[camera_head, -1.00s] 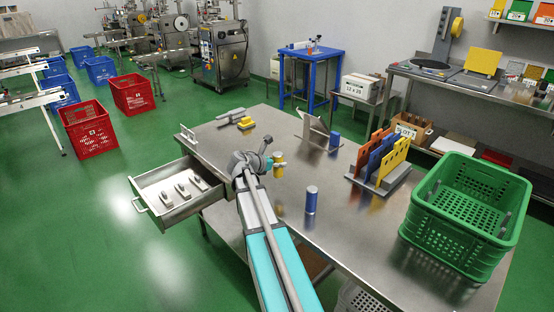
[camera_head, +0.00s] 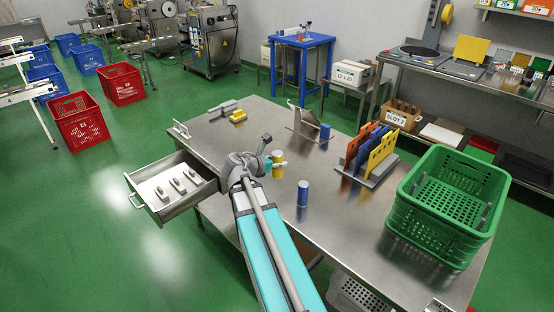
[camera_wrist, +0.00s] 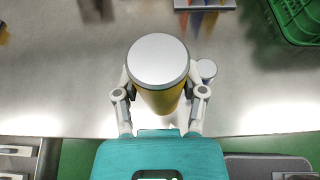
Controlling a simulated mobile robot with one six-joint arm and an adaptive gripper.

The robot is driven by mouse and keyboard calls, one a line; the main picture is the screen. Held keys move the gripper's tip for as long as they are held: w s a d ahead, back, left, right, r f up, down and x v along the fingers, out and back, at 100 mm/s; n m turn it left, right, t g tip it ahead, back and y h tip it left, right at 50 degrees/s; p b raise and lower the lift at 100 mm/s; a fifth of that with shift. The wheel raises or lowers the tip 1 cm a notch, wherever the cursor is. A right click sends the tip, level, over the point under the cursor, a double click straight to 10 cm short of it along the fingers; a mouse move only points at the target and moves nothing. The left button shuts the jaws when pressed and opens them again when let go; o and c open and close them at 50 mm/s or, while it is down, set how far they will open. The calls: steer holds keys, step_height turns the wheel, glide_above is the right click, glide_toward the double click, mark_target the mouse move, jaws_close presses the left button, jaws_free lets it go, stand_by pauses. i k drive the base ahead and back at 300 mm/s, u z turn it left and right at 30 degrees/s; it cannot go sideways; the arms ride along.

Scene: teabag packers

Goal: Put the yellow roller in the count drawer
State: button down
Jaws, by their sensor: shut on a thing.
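The yellow roller (camera_wrist: 161,98), with a silver end cap, fills the middle of the wrist view. It also shows in the head view (camera_head: 277,170), upright near the middle of the table. My gripper (camera_wrist: 160,105) is shut on it, a finger on each side; in the head view my gripper (camera_head: 268,165) is partly hidden by my arm. I cannot tell how far the roller is above the tabletop. An open metal drawer (camera_head: 168,213) sticks out from the table's left side, with several grey pieces inside. No label on it can be read.
A blue roller (camera_head: 303,193) stands on the steel table (camera_head: 345,235), and another blue piece (camera_head: 325,131) stands farther back. A rack of coloured plates (camera_head: 373,180) and a green crate (camera_head: 455,170) are at right. Yellow blocks (camera_head: 238,116) lie at the back left.

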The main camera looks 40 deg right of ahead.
mark_target(186, 182)
steer(key=u, duration=0.3)
steer(key=i, duration=0.95)
steer(key=z, duration=0.2)
